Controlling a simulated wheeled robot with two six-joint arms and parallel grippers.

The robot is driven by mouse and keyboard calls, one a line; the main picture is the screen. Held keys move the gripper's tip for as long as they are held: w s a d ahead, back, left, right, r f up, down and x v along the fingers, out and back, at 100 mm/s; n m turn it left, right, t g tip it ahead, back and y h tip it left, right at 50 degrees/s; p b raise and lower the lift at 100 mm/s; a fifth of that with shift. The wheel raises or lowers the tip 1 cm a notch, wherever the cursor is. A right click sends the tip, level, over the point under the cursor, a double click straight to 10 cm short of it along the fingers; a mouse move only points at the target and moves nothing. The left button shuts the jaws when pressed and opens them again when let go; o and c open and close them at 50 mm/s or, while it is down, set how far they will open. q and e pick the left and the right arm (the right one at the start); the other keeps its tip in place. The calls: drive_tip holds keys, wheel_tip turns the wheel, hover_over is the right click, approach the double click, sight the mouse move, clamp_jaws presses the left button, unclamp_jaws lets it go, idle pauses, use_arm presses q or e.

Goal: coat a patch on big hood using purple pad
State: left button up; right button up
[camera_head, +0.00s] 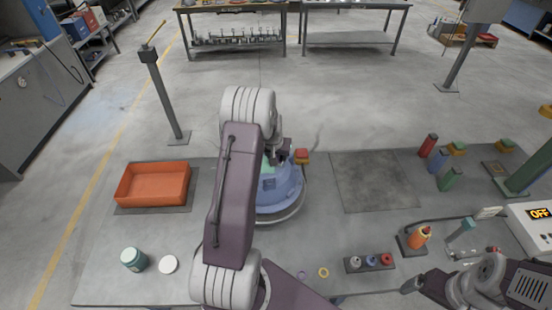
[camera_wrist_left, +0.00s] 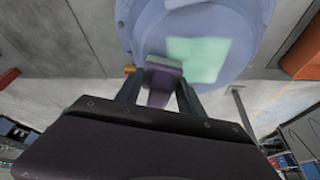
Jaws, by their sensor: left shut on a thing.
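The big hood (camera_head: 285,192) is a blue, rounded shell on a round base on the table, partly hidden behind my left arm. A pale green patch (camera_wrist_left: 198,58) shows on its surface in the left wrist view; part of it also shows in the head view (camera_head: 268,182). My left gripper (camera_wrist_left: 160,97) is shut on the purple pad (camera_wrist_left: 163,66), whose grey-purple head lies over the hood, beside the patch's left edge. I cannot tell if the pad touches the hood. My right gripper (camera_head: 411,285) is low at the right; its fingers are too small to read.
An orange tray (camera_head: 153,184) stands at the left. A teal-lidded jar (camera_head: 133,259) and white disc (camera_head: 168,264) are at the front left. A small rack (camera_head: 369,263), an orange bottle (camera_head: 418,237) and red and green blocks stand right. A dark mat (camera_head: 375,181) is bare.

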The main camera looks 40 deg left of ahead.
use_arm(q)
drive_tip(key=r+p, duration=0.1)
drive_tip(key=s+a+r, duration=0.1)
drive_tip(key=shift+r+p, duration=0.35)
drive_tip(key=shift+r, duration=0.4)
drive_tip(key=shift+w+d+r+p, duration=0.15)
drive_tip(key=shift+d+r+p, duration=0.05)
drive_tip(key=shift+r+p, duration=0.35)
drive_tip(key=shift+w+d+r+p, duration=0.1)
drive_tip(key=shift+d+r+p, duration=0.05)
drive_tip(key=shift+r+p, duration=0.35)
drive_tip(key=shift+r, duration=0.15)
drive_tip(key=shift+s+a, duration=0.2)
use_arm(e)
drive_tip(key=r, duration=0.3)
drive_tip(key=a+r, duration=0.1)
drive_tip(key=shift+s+r, duration=0.4)
use_arm(q)
drive_tip(key=shift+w+d, duration=0.1)
drive_tip(key=shift+w, duration=0.05)
use_arm(e)
drive_tip(key=shift+w, duration=0.15)
